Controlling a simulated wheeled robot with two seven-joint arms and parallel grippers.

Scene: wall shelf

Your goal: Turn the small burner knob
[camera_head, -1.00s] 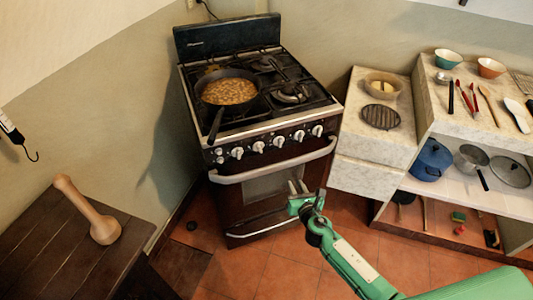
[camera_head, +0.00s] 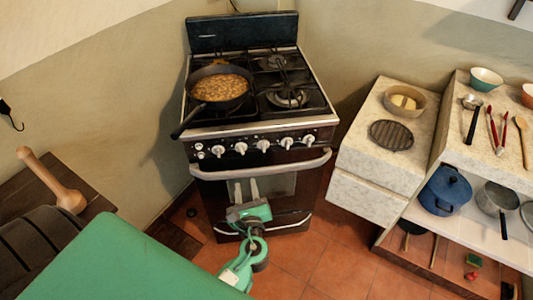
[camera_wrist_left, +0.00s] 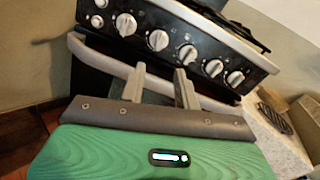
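The black stove's front panel carries a row of several white knobs, such as the left one (camera_head: 218,150), the middle one (camera_head: 263,145) and the right one (camera_head: 308,139). I cannot tell which serves the small burner. My left gripper (camera_head: 246,189) is open and empty, in front of the oven door below the handle bar in the head view. In the left wrist view its two fingers (camera_wrist_left: 158,80) stand apart, overlapping the handle in the picture, with the knobs (camera_wrist_left: 157,40) beyond them. The fingers appear clear of every knob. My right gripper is not in view.
The silver oven handle (camera_head: 262,168) sticks out below the knobs. A pan of food (camera_head: 221,88) sits on the left burners, its handle reaching over the front left edge. A marble counter (camera_head: 375,160) stands right of the stove. A dark wooden table (camera_head: 95,207) is at left.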

